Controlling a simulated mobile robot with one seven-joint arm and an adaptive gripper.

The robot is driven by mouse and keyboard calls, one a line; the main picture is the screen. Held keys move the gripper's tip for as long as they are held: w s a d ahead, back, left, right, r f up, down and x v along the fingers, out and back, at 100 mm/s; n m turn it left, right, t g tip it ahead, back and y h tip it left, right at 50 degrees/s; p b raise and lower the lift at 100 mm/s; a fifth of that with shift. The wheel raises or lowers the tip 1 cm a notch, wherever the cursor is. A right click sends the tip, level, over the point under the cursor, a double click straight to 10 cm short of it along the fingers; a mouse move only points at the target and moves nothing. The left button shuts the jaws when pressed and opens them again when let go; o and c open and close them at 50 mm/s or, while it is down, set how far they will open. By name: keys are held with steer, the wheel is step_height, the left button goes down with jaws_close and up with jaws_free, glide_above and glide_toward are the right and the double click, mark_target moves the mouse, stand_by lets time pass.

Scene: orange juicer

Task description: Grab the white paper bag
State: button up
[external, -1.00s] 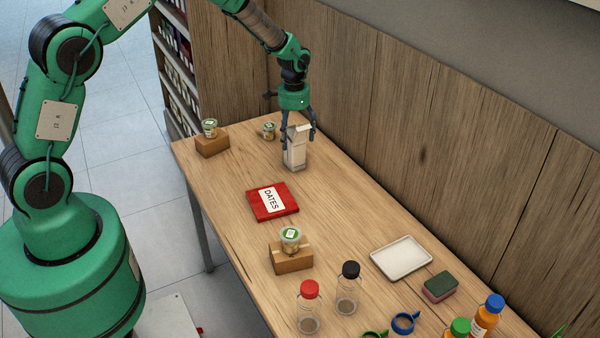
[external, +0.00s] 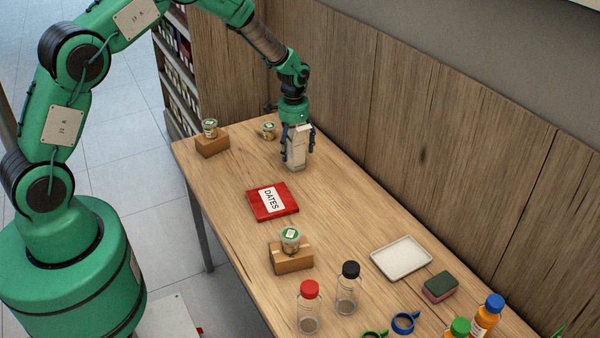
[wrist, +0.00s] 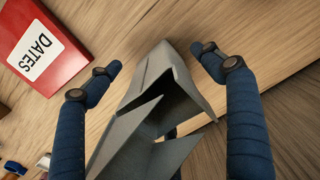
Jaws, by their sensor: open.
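The white paper bag (external: 297,148) stands upright on the wooden table near its far end. It looks like a pale carton with a folded, partly open top. In the wrist view the bag (wrist: 155,110) fills the middle, its top edges close to the camera. My gripper (external: 298,153) is lowered over the bag with its fingers beside it. In the wrist view my gripper (wrist: 160,72) is open, one blue finger on each side of the bag, with visible gaps between the fingertips and the bag.
A red DATES packet (external: 272,201) lies nearby on the table. Small cups (external: 268,130) and a cardboard box (external: 212,145) stand behind to the left. Bottles (external: 347,288), a white tray (external: 401,258) and a sponge (external: 440,286) are at the near end. A wooden wall (external: 345,80) runs along the right.

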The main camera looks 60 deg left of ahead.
steer(key=c, duration=1)
steer(key=shift+r, duration=0.1)
steer(key=shift+r, duration=0.9)
steer(key=s+d+r, duration=0.1)
steer(key=s, duration=0.4)
steer(key=s+d+r+p, duration=0.1)
steer(key=s+d, duration=0.1)
steer(key=s, duration=0.3)
steer(key=s+d+r+p, duration=0.1)
steer(key=s, duration=0.4)
steer(key=shift+s+d, duration=0.15)
steer(key=shift+d, duration=0.15)
